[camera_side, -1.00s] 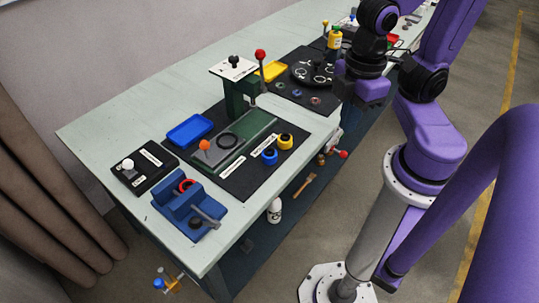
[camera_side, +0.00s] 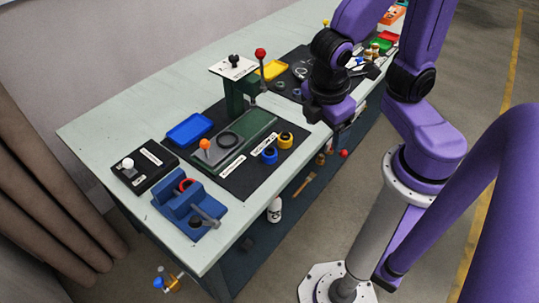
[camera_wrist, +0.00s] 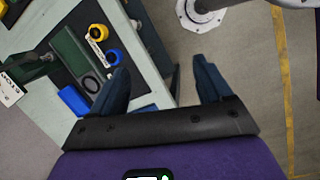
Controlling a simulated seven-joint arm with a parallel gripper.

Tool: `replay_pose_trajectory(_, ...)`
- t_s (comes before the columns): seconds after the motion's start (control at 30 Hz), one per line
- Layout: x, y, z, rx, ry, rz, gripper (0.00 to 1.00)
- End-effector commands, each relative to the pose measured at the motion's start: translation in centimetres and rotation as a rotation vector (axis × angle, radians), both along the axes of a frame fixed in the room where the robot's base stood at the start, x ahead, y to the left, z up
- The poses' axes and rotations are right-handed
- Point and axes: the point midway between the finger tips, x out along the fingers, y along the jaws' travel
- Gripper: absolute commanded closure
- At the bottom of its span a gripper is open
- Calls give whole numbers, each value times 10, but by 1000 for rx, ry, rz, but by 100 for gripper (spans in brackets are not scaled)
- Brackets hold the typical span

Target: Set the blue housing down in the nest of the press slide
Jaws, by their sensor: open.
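The press slide (camera_side: 208,157) is a grey plate with an orange knob, on the green press base. A dark round ring (camera_side: 228,140), which looks like its nest, shows no housing in it. My gripper (camera_wrist: 161,64) is open and empty. In the side view it hangs by the bench's front edge, right of the housings; its fingertips are hard to make out there.
A yellow housing (camera_side: 286,140) stands close beside the blue one. The press column (camera_side: 236,95) with its red-knobbed lever rises behind. A blue tray (camera_side: 190,129), a blue fixture (camera_side: 187,210) and a black box (camera_side: 144,167) stand to the left.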

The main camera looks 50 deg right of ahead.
Motion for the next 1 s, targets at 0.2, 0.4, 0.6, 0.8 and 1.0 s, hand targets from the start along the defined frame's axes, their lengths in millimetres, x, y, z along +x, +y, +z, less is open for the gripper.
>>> replay_pose_trajectory(0.2,30,18,-34,-243,-10,150,22)
replay_pose_trajectory(0.4,53,35,-65,-447,-22,300,22)
replay_pose_trajectory(0.6,70,52,-98,-643,-32,460,22)
replay_pose_trajectory(0.8,83,66,-134,-824,-39,631,22)
replay_pose_trajectory(1.0,88,74,-160,-948,-44,758,22)
